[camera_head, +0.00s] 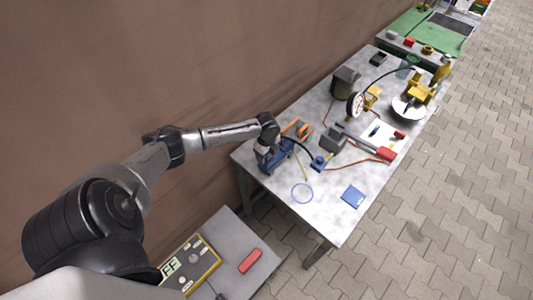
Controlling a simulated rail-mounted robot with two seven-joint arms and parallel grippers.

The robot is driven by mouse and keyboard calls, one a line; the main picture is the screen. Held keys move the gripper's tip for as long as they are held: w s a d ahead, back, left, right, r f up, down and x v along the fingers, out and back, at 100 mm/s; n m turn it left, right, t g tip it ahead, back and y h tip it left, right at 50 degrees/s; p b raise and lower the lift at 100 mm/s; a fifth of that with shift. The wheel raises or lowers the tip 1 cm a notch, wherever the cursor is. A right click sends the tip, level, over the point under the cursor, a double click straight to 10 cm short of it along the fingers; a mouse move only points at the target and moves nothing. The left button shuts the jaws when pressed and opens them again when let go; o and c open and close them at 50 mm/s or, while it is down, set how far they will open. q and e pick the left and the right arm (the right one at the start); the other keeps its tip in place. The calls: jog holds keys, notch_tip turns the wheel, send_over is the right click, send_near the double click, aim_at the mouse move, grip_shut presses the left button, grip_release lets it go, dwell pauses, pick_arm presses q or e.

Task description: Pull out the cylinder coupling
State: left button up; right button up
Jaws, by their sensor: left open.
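My left arm reaches in from the left over the grey workbench (333,208). My left gripper (264,156) is small in the view and is open, at the near left end of the bench. It is right at a blue cylinder-like device (279,155), partly in front of it. I cannot tell whether the fingers touch it. A black hose curves from near this device to a small blue block (318,163) on its right. The coupling itself is too small to make out for sure. My right gripper is not in view.
On the bench are a grey block (333,140), a red-ended bar (385,154), a round gauge (355,104), a yellow device (421,91), a blue ring (302,193) and a blue pad (353,196). A brown wall runs along the left. The paved floor at right is clear.

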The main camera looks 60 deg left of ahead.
pick_arm(q)
jog(key=shift+p, duration=0.3)
dwell(0.5)
grip_shut()
dwell(0.5)
jog(key=shift+r, duration=0.15)
jog(key=shift+r+p, duration=0.95)
jog(key=shift+p, duration=0.3)
jog(key=shift+r+p, duration=1.85)
jog(key=shift+p, duration=0.2)
jog(key=shift+r, duration=0.1)
